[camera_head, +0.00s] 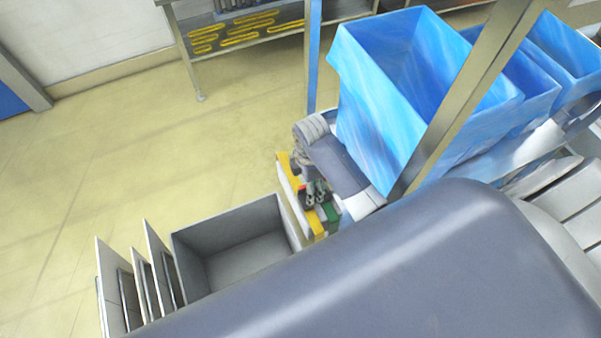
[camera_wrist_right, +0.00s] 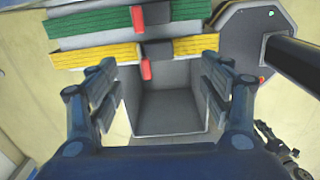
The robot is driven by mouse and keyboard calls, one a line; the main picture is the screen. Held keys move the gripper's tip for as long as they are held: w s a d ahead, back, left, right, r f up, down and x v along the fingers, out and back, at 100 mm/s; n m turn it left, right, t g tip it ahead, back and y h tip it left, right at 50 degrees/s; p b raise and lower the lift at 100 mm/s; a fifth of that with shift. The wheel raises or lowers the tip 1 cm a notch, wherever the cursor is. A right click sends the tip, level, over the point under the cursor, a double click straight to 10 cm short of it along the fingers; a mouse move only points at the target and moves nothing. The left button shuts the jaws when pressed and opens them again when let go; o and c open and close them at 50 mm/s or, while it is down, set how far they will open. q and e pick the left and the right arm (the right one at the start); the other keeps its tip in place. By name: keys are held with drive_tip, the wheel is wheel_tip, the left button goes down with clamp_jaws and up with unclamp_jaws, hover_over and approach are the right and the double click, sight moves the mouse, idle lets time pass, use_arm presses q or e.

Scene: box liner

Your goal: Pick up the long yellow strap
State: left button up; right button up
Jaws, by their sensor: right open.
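A yellow strap (camera_wrist_right: 98,55) runs across the top of the right wrist view, with a dark buckle and a red tab at its middle. A green strap (camera_wrist_right: 92,22) with a similar buckle lies just beyond it. In the head view, yellow strap (camera_head: 318,222) and green strap (camera_head: 331,211) show beside the grey bin, partly hidden. Several folded yellow straps (camera_head: 240,40) lie on a far shelf. My right gripper (camera_wrist_right: 160,85) is open and empty, its fingers apart on the near side of the yellow strap. My left gripper is not in view.
An open grey bin (camera_head: 236,236) stands beside the straps, with upright panels (camera_head: 150,265) at its left. Blue-lined boxes (camera_head: 385,95) stand at the upper right behind a metal post (camera_head: 465,100). The floor at left is clear.

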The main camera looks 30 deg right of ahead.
sight(298, 195)
drive_tip(key=shift+n, duration=0.3)
wheel_tip(298, 195, down, 5)
drive_tip(key=shift+w+r, duration=0.15)
drive_tip(key=shift+r, duration=0.05)
drive_tip(key=shift+w+f+p, duration=0.15)
drive_tip(key=shift+f+p, duration=0.15)
drive_tip(key=shift+f, duration=1.3)
drive_tip(key=shift+w+f+p, duration=0.15)
drive_tip(key=shift+f+p, duration=0.15)
drive_tip(key=shift+f, duration=1.25)
drive_tip(key=shift+c, duration=0.6)
drive_tip(key=c, duration=1.1)
